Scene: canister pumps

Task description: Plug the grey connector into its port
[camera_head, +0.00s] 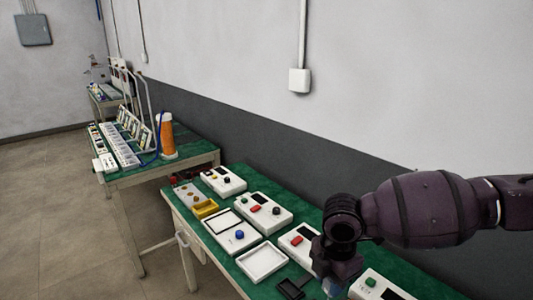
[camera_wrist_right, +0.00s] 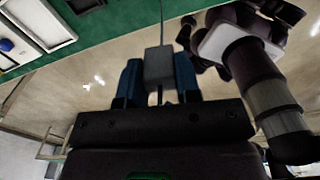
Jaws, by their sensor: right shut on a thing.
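My right gripper (camera_wrist_right: 158,82) has two blue fingers in the right wrist view. They are shut on the grey connector (camera_wrist_right: 158,62), a small block with a thin dark cable running from it. In the head view my right gripper (camera_head: 332,287) is at the bottom edge, over the front of the green table, between white boxes. The connector cannot be made out there. I cannot tell which opening is its port. My left gripper is not in view.
The green table (camera_head: 262,180) carries several white control boxes, such as one with a red button (camera_head: 297,240), an empty white tray (camera_head: 262,262), a yellow tray (camera_head: 205,209) and a black holder (camera_head: 290,289). A second table with an orange canister (camera_head: 167,136) stands further back.

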